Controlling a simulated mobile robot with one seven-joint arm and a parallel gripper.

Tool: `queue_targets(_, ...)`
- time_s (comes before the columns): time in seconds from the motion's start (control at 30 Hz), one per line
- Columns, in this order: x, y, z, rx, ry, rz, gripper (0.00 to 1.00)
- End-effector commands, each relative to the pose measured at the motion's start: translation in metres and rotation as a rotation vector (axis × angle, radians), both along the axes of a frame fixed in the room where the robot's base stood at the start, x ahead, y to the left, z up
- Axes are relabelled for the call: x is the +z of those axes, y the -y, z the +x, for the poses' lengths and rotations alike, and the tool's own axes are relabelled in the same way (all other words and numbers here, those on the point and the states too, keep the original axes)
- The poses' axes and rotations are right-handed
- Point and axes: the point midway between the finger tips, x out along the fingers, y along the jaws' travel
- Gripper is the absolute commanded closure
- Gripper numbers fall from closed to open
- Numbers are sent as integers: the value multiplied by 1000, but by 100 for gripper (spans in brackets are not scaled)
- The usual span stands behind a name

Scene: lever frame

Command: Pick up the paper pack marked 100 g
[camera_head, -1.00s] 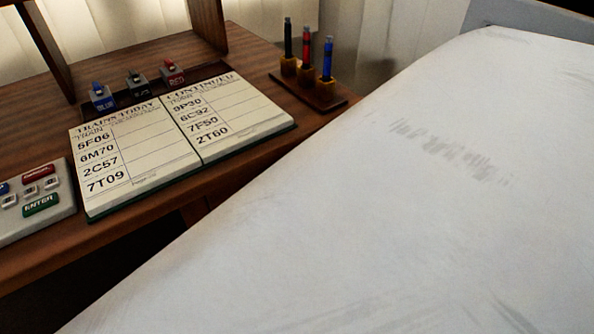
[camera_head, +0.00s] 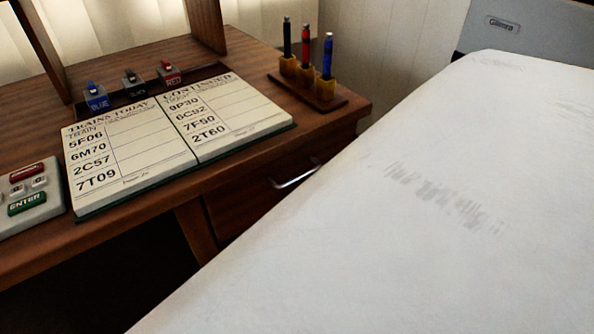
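No paper pack marked 100 g shows in the head view. My gripper is not in view either. A large white surface (camera_head: 400,240) with faint grey smudged marks fills the right side of the view; I cannot tell what it belongs to.
A wooden desk (camera_head: 240,160) stands at left with an open train register book (camera_head: 180,140), a pen holder (camera_head: 310,85) with three pens, blue, grey and red stamps (camera_head: 97,98), and a keypad (camera_head: 28,195). A drawer (camera_head: 265,205) with a metal handle is below. A grey panel (camera_head: 530,35) stands behind.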

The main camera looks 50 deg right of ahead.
Motion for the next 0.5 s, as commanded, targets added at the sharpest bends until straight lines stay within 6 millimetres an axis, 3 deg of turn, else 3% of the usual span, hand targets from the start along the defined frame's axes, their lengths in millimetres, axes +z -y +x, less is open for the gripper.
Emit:
queue_targets(0.2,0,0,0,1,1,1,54)
queue_targets(0.5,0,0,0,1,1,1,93)
